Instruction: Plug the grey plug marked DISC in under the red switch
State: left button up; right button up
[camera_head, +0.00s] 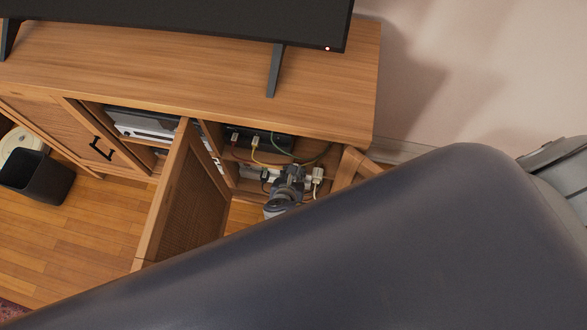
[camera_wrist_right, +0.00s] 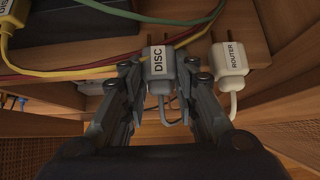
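The grey plug marked DISC (camera_wrist_right: 159,70) is upright in the middle of the right wrist view, its cord hanging below. My right gripper (camera_wrist_right: 160,75) has a finger close along each side of it and appears shut on it. In the head view my right gripper (camera_head: 287,183) is inside the open cabinet compartment, and the plug cannot be made out there. A pale power strip (camera_head: 250,174) shows partly behind the gripper. No red switch can be made out in either view. My left gripper is not in view.
A white plug marked ROUTER (camera_wrist_right: 230,62) is close to the right of the grey plug. Yellow, red and green cables (camera_wrist_right: 75,71) cross at the left. The open cabinet door (camera_head: 185,200) stands left of my gripper. The cabinet top (camera_head: 200,60) carries a television (camera_head: 200,15).

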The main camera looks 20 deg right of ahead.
jog(key=shift+s, duration=0.15)
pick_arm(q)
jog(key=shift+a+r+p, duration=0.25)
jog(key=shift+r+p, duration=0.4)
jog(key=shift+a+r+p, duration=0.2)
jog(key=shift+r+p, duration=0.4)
pick_arm(e)
jog(key=s+a, duration=0.1)
jog(key=s, duration=0.1)
jog(key=s+a+r, duration=0.1)
jog(key=s, duration=0.1)
jog(key=shift+a+r, duration=0.1)
jog(key=shift+a, duration=0.3)
